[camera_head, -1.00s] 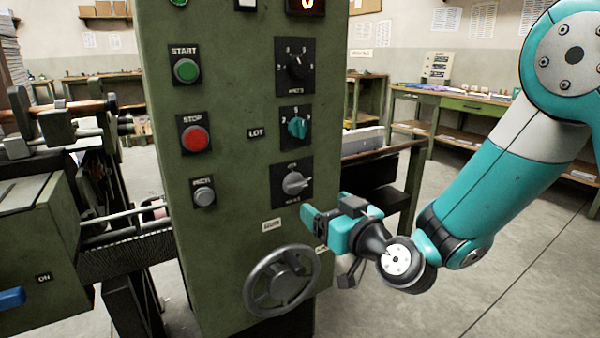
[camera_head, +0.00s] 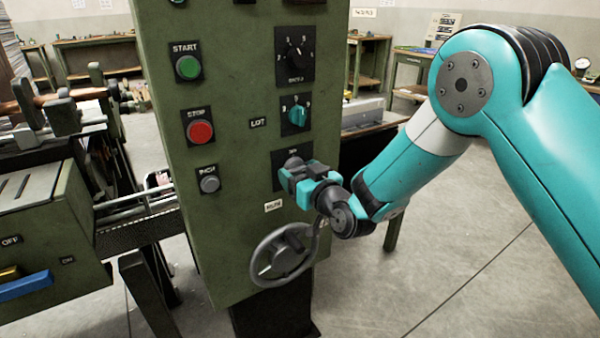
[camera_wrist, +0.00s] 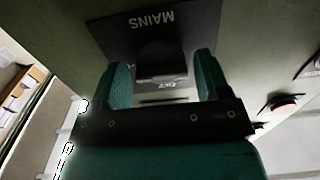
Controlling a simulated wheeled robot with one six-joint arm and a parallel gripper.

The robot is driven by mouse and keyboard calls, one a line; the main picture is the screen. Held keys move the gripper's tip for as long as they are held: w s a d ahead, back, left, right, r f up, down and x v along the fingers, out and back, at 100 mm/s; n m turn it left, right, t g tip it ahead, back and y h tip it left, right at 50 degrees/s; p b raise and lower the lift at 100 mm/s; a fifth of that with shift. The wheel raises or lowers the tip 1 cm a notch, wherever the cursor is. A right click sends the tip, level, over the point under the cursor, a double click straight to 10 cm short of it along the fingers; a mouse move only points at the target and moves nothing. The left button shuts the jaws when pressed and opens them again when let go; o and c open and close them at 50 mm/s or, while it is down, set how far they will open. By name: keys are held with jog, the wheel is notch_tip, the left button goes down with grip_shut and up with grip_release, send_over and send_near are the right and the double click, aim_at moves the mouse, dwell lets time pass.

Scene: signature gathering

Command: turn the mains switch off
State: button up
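The mains switch is a grey knob on a dark plate (camera_head: 280,157), low on the right of the green panel. My gripper (camera_head: 290,178) is in front of it and hides most of the knob and plate. The wrist view shows the plate (camera_wrist: 205,22) upside down with the word MAINS and the dark knob (camera_wrist: 160,60). My gripper (camera_wrist: 162,84) is open, with one teal finger on either side of the knob. I cannot tell whether the fingers touch it. The knob's setting is too dark to read.
The green panel (camera_head: 235,220) also carries the green START button (camera_head: 188,67), red STOP button (camera_head: 200,132), INCH button (camera_head: 209,184), a teal selector (camera_head: 298,115) and a black dial (camera_head: 296,58). A grey handwheel (camera_head: 282,254) sits just below my gripper. Open floor lies at right.

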jog(key=c, duration=0.7)
jog(key=shift+o, duration=0.2)
jog(key=shift+f+b, duration=0.1)
jog(key=shift+b, duration=0.45)
jog(key=n+b, duration=0.9)
jog(key=b, duration=0.1)
jog(key=n+b, duration=0.8)
jog(key=b, duration=0.2)
jog(key=shift+d+r+n, duration=0.15)
jog(key=shift+r+n, duration=0.05)
jog(key=shift+n, duration=0.2)
jog(key=shift+r, duration=0.1)
